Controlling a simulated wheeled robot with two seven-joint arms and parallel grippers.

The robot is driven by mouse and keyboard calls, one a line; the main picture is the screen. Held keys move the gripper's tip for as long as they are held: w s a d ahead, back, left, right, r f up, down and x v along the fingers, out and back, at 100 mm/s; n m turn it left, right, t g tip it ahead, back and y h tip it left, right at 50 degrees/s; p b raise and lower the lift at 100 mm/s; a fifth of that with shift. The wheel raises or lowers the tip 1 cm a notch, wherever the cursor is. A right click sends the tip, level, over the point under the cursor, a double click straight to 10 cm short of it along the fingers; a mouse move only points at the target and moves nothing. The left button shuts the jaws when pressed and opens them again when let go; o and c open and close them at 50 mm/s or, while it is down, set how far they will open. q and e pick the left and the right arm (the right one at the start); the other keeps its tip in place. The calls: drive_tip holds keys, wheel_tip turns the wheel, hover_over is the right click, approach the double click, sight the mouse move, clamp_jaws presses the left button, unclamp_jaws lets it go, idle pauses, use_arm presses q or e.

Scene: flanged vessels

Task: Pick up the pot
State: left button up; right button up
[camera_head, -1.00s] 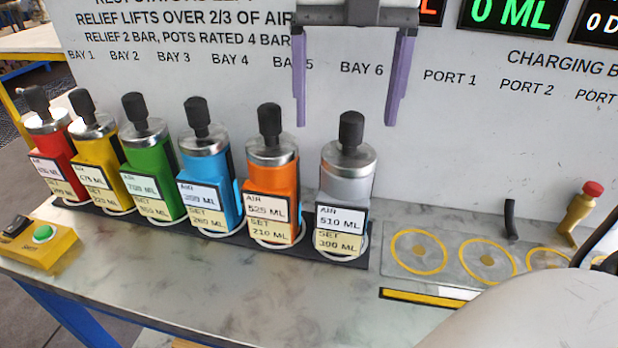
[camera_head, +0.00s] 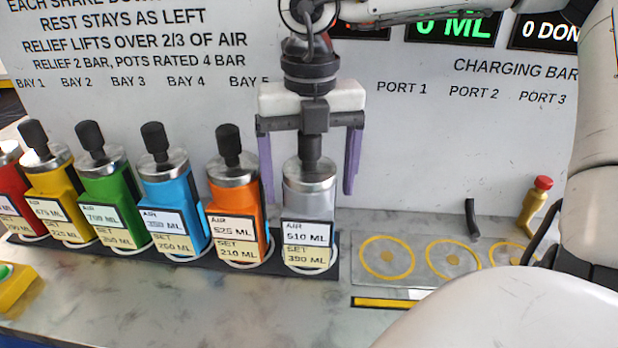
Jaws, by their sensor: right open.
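Several pots with black knobs on metal lids stand upright in a row on a dark base strip. The silver pot (camera_head: 308,200) is at the right end, with labels "AIR 510 ML" and "SET 390 ML". My right gripper (camera_head: 310,192) is open, its two purple fingers pointing down on either side of the silver pot's lid and knob. I cannot tell whether the fingers touch it. To its left stand an orange pot (camera_head: 235,195), a blue pot (camera_head: 172,195), a green pot (camera_head: 106,198), a yellow pot (camera_head: 52,190) and a red pot (camera_head: 10,190). My left gripper is not in view.
A grey plate with yellow rings (camera_head: 372,268) lies right of the row, with a black lever (camera_head: 472,218) and a red-topped valve (camera_head: 537,205) behind it. A yellow button box (camera_head: 14,288) is at the left. A lettered wall stands behind. The front table is clear.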

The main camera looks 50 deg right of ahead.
drive_tip(key=c, duration=2.1)
drive_tip(key=shift+w+r, duration=0.1)
clamp_jaws()
drive_tip(key=shift+r, duration=0.1)
